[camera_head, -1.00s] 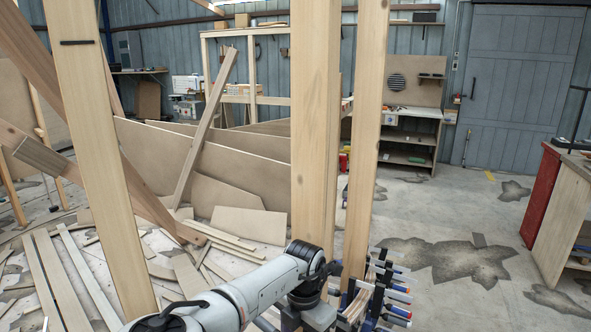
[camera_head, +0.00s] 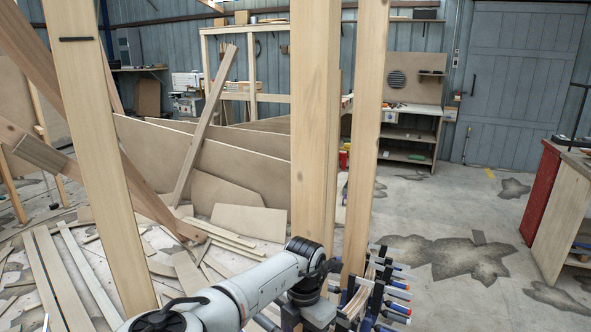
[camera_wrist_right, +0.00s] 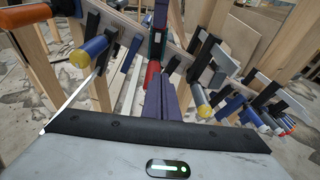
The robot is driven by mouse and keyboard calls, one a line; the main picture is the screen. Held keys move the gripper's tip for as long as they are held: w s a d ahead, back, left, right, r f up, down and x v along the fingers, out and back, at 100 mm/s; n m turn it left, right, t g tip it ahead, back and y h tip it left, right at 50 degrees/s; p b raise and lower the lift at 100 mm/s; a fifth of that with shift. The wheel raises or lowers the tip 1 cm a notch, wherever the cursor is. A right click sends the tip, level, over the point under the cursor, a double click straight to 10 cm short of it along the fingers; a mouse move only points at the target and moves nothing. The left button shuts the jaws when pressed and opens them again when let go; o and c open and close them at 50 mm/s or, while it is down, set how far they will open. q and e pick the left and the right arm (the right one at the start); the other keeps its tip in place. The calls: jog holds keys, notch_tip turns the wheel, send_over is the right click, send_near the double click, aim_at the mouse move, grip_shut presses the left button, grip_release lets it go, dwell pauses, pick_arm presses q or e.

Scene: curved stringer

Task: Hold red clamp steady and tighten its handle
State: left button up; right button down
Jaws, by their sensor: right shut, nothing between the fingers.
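A small red part (camera_wrist_right: 152,72), perhaps of the red clamp, shows in the right wrist view just beyond my fingertips; the rest of that clamp is hard to make out. My right gripper (camera_wrist_right: 163,84) is shut and empty, its dark purple fingers side by side and pointing at the clamps; I cannot tell whether it touches any. In the head view my left arm reaches to the row of clamps (camera_head: 378,300) on the curved wooden stringer (camera_head: 352,304). My left gripper (camera_head: 330,320) is at the bottom edge, its fingers mostly hidden. My right arm is not seen there.
Clamps with blue handles (camera_wrist_right: 88,52) and an orange handle (camera_wrist_right: 28,14) crowd around my right gripper. Wooden posts (camera_head: 316,120) stand close to my left arm. Lumber (camera_head: 75,275) covers the left floor. The floor at right is mostly open, before a red cabinet (camera_head: 540,195).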

jog(key=f+v, duration=0.1)
jog(key=v, duration=0.5)
jog(key=shift+d, duration=0.15)
dwell(0.3)
jog(key=shift+r, duration=0.15)
jog(key=w+a, duration=0.2)
jog(key=a, duration=0.4)
jog(key=shift+f, duration=0.2)
dwell(0.3)
jog(key=shift+w+f, duration=0.2)
jog(key=shift+f, duration=0.05)
dwell(0.7)
